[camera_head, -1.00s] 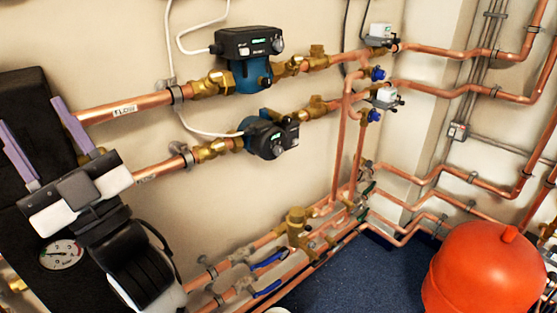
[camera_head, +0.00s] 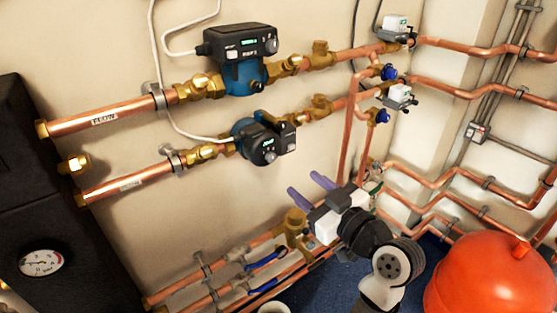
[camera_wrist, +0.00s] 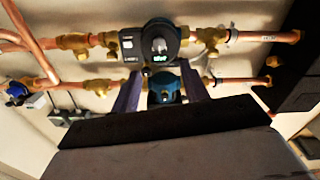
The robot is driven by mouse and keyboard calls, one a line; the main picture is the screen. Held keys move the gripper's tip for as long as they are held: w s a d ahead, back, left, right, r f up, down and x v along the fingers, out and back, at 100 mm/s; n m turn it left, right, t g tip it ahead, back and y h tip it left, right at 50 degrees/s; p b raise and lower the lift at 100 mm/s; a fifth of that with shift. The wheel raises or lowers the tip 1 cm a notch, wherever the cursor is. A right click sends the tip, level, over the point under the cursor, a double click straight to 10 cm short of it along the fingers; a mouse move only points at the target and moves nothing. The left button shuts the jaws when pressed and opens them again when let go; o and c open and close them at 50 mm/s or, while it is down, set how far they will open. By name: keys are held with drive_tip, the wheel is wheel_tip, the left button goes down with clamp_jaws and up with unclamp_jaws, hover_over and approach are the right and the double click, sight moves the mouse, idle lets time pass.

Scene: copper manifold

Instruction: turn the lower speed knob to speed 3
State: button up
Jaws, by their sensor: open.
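The lower pump (camera_head: 262,142) is a dark head on a blue body, set in the lower horizontal copper pipe. Its speed knob (camera_head: 270,157) is a small round dial on the front; its setting is too small to read. In the wrist view, which looks upside down, the lower pump's head (camera_wrist: 150,42) and knob (camera_wrist: 160,46) appear near the top, beyond the fingertips. My gripper (camera_head: 309,187) is open and empty, with two purple fingers. In the head view it is below and right of the lower pump, apart from it.
The upper pump (camera_head: 241,59) sits above the lower one. White cables hang on the wall. Valves with blue handles (camera_head: 264,261) and low pipes run beneath. A red tank (camera_head: 480,276) stands at lower right. A black box with a gauge (camera_head: 41,262) is at left.

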sight(273, 158)
drive_tip(key=p+x, duration=0.2)
drive_tip(key=x, duration=0.8)
drive_tip(key=shift+w, duration=0.2)
clamp_jaws()
